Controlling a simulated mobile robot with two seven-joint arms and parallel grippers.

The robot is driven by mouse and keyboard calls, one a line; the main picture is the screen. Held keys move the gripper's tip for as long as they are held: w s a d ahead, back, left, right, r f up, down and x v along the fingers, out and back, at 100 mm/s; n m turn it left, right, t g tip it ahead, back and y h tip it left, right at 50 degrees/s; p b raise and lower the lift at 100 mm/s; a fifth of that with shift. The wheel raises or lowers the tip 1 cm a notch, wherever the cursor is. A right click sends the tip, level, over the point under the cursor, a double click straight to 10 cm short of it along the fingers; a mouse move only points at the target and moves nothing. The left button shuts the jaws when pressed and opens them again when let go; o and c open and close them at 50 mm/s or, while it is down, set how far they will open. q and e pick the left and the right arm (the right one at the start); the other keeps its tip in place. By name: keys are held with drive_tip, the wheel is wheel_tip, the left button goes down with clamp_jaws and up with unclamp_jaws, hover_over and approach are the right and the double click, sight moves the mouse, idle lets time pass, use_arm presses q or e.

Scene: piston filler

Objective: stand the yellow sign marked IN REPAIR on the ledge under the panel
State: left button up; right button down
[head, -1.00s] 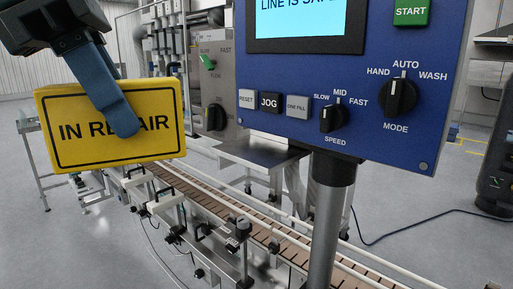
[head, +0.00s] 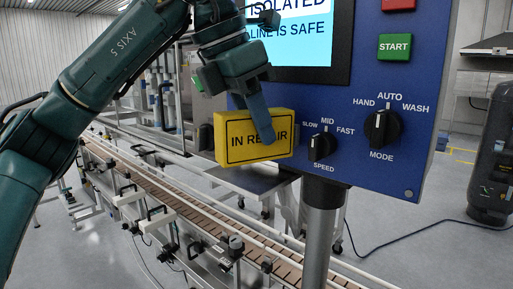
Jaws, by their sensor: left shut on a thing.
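The yellow sign marked IN REPAIR (head: 236,150) is upright in front of the lower left part of the blue panel (head: 352,165). My left gripper (head: 262,130) is shut on the sign from above; one finger lies over the front face and covers part of the lettering. The sign hides the panel's row of push buttons. Its lower edge is near the panel's bottom edge; I cannot tell whether it touches anything. I cannot clearly make out the ledge beneath the panel. My right gripper is not in view.
The panel carries a speed knob (head: 321,146) just right of the sign, a mode knob (head: 381,126), a green START button (head: 395,46) and a lit screen (head: 300,50). A post (head: 318,230) holds it up. A conveyor (head: 190,211) runs below left.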

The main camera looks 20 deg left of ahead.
sight(255, 157)
use_arm(q)
drive_tip(key=shift+a+f, duration=0.15)
drive_tip(key=shift+f, duration=0.65)
wheel_tip(255, 157, down, 2)
drive_tip(key=shift+f, duration=0.2)
drive_tip(key=shift+w+f+p, duration=0.15)
drive_tip(key=shift+f+p, duration=0.3)
drive_tip(key=shift+f, duration=0.15)
drive_tip(key=shift+f, duration=0.2)
drive_tip(key=o, duration=1)
